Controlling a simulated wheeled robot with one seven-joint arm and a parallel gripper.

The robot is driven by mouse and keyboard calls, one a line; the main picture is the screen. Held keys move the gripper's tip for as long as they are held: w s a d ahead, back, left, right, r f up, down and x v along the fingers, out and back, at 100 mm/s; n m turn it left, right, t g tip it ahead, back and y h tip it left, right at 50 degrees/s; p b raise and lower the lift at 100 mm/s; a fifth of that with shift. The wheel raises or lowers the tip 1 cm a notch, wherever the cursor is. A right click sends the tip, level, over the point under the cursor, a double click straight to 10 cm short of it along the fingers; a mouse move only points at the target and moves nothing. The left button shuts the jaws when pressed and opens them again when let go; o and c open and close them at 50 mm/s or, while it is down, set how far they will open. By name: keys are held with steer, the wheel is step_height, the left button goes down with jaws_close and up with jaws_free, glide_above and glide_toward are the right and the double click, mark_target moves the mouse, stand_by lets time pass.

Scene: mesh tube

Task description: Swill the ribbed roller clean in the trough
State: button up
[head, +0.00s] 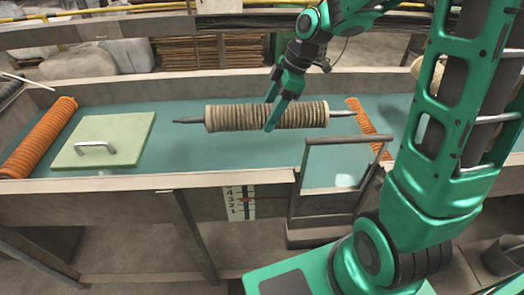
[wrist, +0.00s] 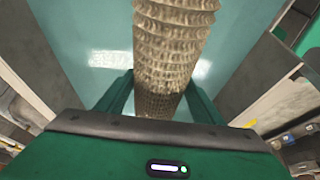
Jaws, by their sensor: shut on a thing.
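The ribbed roller (head: 240,117) is a tan, ridged cylinder with a dark metal spindle end on each side. It lies level across the head view, above or at the teal surface of the trough (head: 215,182); I cannot tell whether it touches. My gripper (head: 271,115) is shut around its right-of-middle part. In the wrist view the roller (wrist: 176,45) runs between my green fingers (wrist: 158,100), looking brownish and dirty. The middle of the roller is partly hidden by a finger in the head view.
A pale green lid (head: 130,130) with a metal handle lies at the trough's left. An orange ribbed roller (head: 40,138) rests at the far left, and another orange ribbed piece (head: 368,122) is at right. A framed gate (head: 343,142) stands at the front wall, beside a numbered level gauge (head: 240,203).

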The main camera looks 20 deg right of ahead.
steer(key=shift+r, duration=5.95)
